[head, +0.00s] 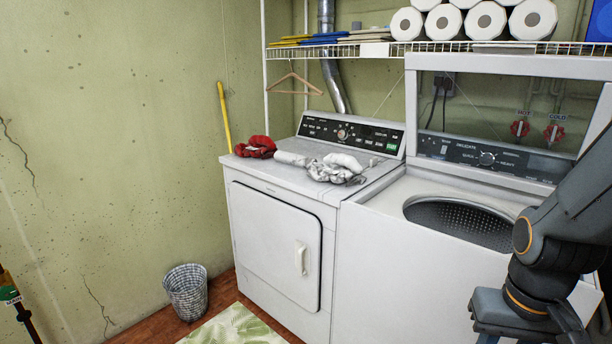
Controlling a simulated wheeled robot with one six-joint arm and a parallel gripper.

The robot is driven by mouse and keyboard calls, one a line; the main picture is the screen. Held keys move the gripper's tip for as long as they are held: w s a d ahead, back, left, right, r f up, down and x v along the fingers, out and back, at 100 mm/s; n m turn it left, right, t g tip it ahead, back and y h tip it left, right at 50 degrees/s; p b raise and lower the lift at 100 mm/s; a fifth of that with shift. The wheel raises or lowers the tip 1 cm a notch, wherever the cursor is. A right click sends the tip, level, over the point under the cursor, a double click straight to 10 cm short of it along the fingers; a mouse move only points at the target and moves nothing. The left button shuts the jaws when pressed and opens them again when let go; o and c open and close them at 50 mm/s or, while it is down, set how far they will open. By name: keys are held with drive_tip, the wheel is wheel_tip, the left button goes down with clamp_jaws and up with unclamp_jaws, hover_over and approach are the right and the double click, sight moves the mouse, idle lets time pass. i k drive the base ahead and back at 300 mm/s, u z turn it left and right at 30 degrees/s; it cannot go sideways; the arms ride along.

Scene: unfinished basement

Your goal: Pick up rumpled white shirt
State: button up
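A rumpled white shirt (336,168) lies in a loose heap on top of the white dryer (292,186), in front of its control panel. Its right part looks greyish and creased. A smaller white bundle (291,158) lies at its left; I cannot tell whether it is part of the shirt or a separate cloth. Part of my dark grey arm fills the right edge of the head view, over the washer. My gripper's fingers do not show, so I cannot see whether it is open or shut.
A red cloth (256,147) lies at the dryer top's back left. The washer (379,245) at right has its lid up and tub open. A wire shelf (386,47) with paper rolls (485,20) hangs above. A basket (186,291) and leaf-patterned mat (235,327) are on the floor.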

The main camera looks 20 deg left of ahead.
sight(342, 167)
drive_tip(key=u, duration=2.25)
drive_tip(key=i, duration=2.55)
drive_tip(key=z, duration=3.5)
drive_tip(key=i, duration=0.3)
drive_tip(key=z, duration=0.05)
